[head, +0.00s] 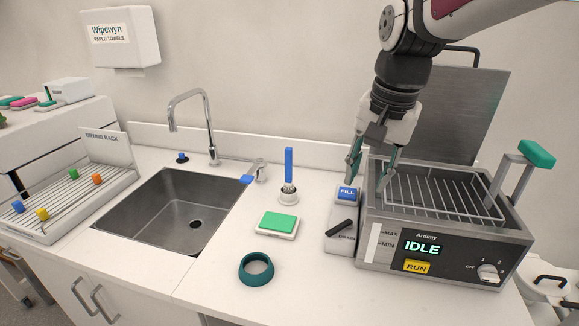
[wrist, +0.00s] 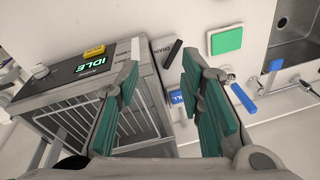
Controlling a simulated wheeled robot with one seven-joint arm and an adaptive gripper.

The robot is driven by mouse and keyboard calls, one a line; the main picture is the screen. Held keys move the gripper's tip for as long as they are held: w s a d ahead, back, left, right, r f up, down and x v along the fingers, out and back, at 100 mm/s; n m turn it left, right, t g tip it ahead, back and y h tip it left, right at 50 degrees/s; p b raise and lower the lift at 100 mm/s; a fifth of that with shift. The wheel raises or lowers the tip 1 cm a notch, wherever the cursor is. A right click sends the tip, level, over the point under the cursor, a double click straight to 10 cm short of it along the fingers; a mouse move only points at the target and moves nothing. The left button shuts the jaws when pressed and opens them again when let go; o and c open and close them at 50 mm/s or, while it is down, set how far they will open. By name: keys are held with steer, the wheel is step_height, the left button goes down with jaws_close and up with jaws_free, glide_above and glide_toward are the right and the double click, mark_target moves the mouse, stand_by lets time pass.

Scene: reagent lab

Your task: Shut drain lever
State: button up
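The black drain lever (head: 342,227) sits on the white side panel (head: 337,243) at the left of the bath, beside the DRAIN label. It lies slanted, its right end higher in the head view. In the wrist view the lever (wrist: 175,69) shows just beyond the gap between my fingers. My gripper (head: 369,178) is open and empty, pointing down above the panel and the bath's left edge, behind the lever. Its teal fingers (wrist: 160,75) stand wide apart in the wrist view. They appear clear of the lever.
The blue FILL button (head: 347,194) is close behind the lever. The bath (head: 437,279) shows IDLE, with a wire basket (head: 440,195) inside and its lid raised behind. A green pad (head: 277,223), teal ring (head: 257,269) and blue-handled brush (head: 288,164) stand left, near the sink (head: 178,215).

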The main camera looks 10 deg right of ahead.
mark_target(335, 229)
steer(key=w+f+m+g, duration=0.2)
steer(key=w+f+m, duration=0.3)
steer(key=w+f, duration=0.55)
steer(key=f, duration=0.4)
steer(key=w+f, duration=0.1)
steer(key=f, duration=0.7)
steer(key=shift+w+a+p, duration=0.2)
steer(key=shift+a+p, duration=0.1)
steer(key=shift+p, duration=0.05)
jaws_close()
